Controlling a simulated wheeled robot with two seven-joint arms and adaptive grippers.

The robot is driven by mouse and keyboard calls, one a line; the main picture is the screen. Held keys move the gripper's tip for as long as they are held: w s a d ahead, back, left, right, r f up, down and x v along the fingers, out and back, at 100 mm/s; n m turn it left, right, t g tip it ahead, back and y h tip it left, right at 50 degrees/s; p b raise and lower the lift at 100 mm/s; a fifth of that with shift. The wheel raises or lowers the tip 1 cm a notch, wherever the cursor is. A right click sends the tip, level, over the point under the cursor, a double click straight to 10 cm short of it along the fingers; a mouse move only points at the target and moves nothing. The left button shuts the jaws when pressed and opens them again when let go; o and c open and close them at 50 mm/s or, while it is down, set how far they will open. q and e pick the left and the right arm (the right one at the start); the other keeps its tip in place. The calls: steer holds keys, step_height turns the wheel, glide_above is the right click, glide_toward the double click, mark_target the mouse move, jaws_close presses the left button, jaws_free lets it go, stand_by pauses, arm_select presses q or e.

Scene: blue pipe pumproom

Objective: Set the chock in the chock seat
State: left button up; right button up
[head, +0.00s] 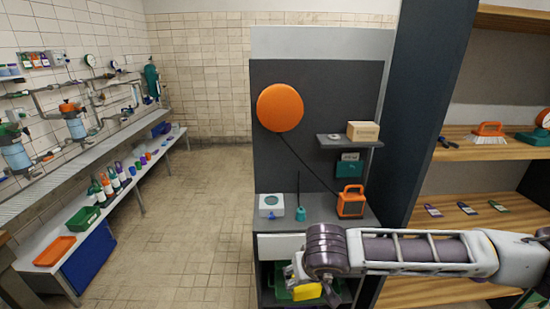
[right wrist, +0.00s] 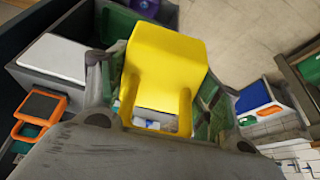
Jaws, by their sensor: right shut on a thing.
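The yellow chock (right wrist: 165,62) is a blocky piece with two prongs and a gap between them. It fills the middle of the right wrist view, and part of it shows low in the head view (head: 308,291). My right gripper (head: 300,284) is shut on the chock, in front of the grey workbench's lower part. The chock appears held clear of the surfaces around it, with green bins behind it. I cannot pick out the chock seat with certainty in either view. My left gripper is not in view.
The bench top (head: 320,214) holds a white box (head: 271,206) and an orange device (head: 351,201). A small shelf above carries a cardboard box (head: 363,131). Wooden shelves (head: 480,215) stand at right, partly behind my arm. The tiled floor (head: 190,220) at left is clear.

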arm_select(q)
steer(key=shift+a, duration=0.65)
arm_select(e)
steer(key=w+d+f+m, duration=0.1)
steer(key=w+d+f, duration=0.2)
steer(key=d, duration=0.4)
steer(key=w+d+f, duration=0.2)
steer(key=w+d, duration=0.4)
steer(key=d, duration=0.1)
steer(key=shift+f+m+h, duration=0.4)
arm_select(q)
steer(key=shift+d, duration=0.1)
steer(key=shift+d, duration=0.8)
arm_select(e)
steer(key=shift+w, duration=0.1)
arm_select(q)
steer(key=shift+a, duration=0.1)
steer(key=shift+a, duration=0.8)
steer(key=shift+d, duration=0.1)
